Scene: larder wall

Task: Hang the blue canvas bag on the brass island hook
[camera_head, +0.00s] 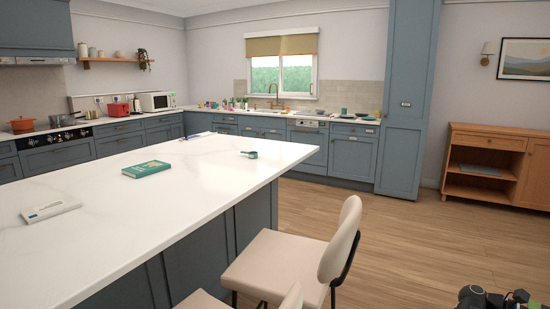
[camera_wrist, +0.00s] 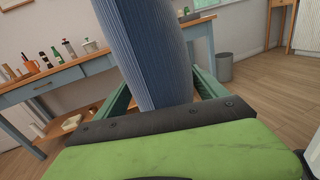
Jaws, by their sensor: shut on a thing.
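In the wrist view a blue, finely ribbed cloth thing (camera_wrist: 150,50), which looks like the blue canvas bag, stands between the green fingers of my gripper (camera_wrist: 163,88). My gripper is shut on it. Its upper end runs out of the top of the picture, and its handles cannot be made out. In the head view the kitchen island (camera_head: 150,190) has a white top and blue-grey side panels. No brass hook can be made out on the parts of the island in view.
Cream chairs (camera_head: 280,265) stand against the island's near side. A green book (camera_head: 146,169) lies on its top. Wood floor (camera_head: 400,240) is open between the island and the wooden sideboard (camera_head: 490,150). The wrist view shows a blue-legged table (camera_wrist: 60,80) with bottles and a grey bin (camera_wrist: 224,68).

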